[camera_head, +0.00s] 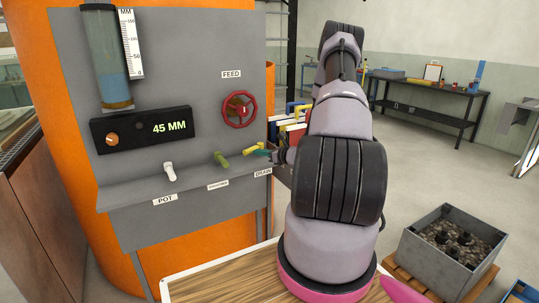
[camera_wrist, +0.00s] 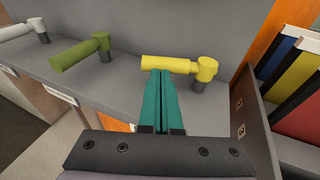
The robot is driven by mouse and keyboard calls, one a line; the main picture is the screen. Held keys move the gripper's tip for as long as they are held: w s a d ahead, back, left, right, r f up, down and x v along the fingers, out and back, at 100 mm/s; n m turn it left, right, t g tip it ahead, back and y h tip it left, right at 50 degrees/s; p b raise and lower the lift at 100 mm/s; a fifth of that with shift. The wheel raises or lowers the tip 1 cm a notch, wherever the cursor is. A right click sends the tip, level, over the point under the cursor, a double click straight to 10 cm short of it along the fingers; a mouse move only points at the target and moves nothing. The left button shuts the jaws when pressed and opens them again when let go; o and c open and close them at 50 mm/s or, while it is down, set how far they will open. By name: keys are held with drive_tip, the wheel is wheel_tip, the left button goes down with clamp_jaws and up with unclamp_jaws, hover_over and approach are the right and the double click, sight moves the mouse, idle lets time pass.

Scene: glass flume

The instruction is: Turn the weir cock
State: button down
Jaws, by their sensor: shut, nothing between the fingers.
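Three cocks stand in a row on the grey panel's ledge: a white one (camera_head: 169,171), a green one (camera_head: 221,159) and a yellow one (camera_head: 253,149). The labels read POT (camera_head: 164,199) below the white cock and DRAIN (camera_head: 263,172) near the yellow one; the middle label (camera_head: 218,184) is too small to read. In the wrist view the yellow handle (camera_wrist: 168,63) lies sideways, pointing left from its pivot. The green handle (camera_wrist: 75,54) is farther left. My gripper (camera_wrist: 160,73) is shut and empty, its teal fingertips at the yellow handle's near side. I cannot tell whether they touch.
A red FEED wheel (camera_head: 239,108) is above the cocks. A display (camera_head: 142,129) reads 45 MM under a water tube (camera_head: 108,60). Coloured binders (camera_wrist: 300,85) stand close right of the yellow cock. A grey gravel bin (camera_head: 449,250) stands at right.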

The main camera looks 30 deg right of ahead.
sight(248, 150)
drive_tip(key=shift+x, duration=1)
drive_tip(key=shift+a, duration=0.1)
drive_tip(key=shift+w+a, duration=0.85)
drive_tip(key=shift+a, duration=0.05)
drive_tip(key=shift+w+a+r, duration=0.1)
drive_tip(key=shift+w, duration=0.25)
drive_tip(key=shift+s, duration=0.1)
